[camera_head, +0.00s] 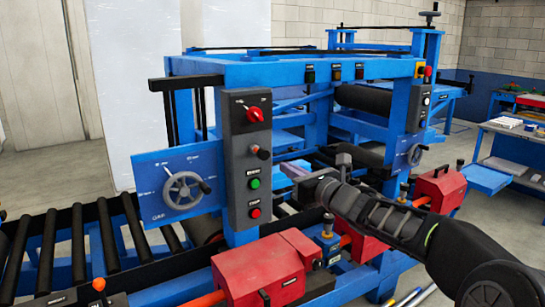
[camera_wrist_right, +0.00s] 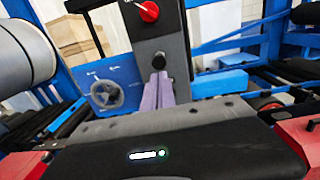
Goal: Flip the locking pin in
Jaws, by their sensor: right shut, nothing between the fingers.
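My right arm comes in from the right in the head view. Its right gripper (camera_head: 292,170) is shut and empty, with pale purple fingers pointing at the grey control panel (camera_head: 238,170). In the wrist view the shut fingers (camera_wrist_right: 158,82) point toward a black knob (camera_wrist_right: 159,61) on that panel and overlap its lower edge; I cannot tell whether they touch. In the head view this knob (camera_head: 264,153) sticks out below the red rotary switch (camera_head: 254,114), left of my fingertips. It may be the locking pin, but I cannot be sure. My left gripper is not in view.
Green (camera_head: 254,183) and red (camera_head: 255,213) buttons sit below the knob. A handwheel (camera_head: 185,190) is on the blue plate at left. Red housings (camera_head: 262,268) and a black-topped pin (camera_head: 327,223) stand near my forearm. Blue frame posts surround the machine.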

